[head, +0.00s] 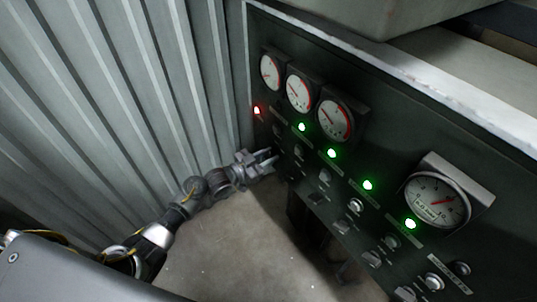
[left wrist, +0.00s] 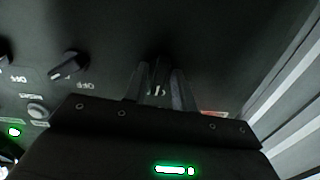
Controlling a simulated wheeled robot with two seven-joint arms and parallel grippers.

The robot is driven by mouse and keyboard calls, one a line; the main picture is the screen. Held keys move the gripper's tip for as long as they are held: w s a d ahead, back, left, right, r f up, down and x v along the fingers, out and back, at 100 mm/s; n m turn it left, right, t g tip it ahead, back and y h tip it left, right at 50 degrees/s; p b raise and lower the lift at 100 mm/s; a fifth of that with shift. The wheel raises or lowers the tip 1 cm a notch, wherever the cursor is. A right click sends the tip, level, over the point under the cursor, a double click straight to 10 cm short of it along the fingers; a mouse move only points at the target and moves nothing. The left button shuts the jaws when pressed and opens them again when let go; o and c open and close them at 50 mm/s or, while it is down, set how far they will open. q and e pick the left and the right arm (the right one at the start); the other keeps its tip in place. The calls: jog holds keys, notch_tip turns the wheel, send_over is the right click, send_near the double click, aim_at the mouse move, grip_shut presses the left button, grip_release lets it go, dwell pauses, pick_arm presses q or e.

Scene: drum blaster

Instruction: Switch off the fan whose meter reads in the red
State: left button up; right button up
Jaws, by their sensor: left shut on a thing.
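A dark control panel (head: 390,150) carries three round meters with red arcs, the left (head: 270,70), middle (head: 299,91) and right one (head: 336,119). A larger meter (head: 437,199) sits further right. The needles of the small meters are too small to read surely. One red lamp (head: 257,111) glows at the panel's left end; the other lamps are green. My left gripper (head: 269,160) is at the panel's lower left. In the left wrist view its fingers (left wrist: 157,84) are shut around a dark rotary switch (left wrist: 157,90), mostly hidden between them. My right gripper is out of view.
Another rotary switch (left wrist: 68,65) labelled OFF and a RESET button (left wrist: 37,110) lie beside the gripper in the left wrist view. More switches (head: 356,206) run along the panel to the right. A corrugated wall (head: 120,100) stands close on the left.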

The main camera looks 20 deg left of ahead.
pick_arm(q)
jog(key=shift+n, duration=0.6)
jog(key=o, duration=0.7)
jog(key=shift+b+v, duration=0.65)
jog(key=shift+v, duration=4.8)
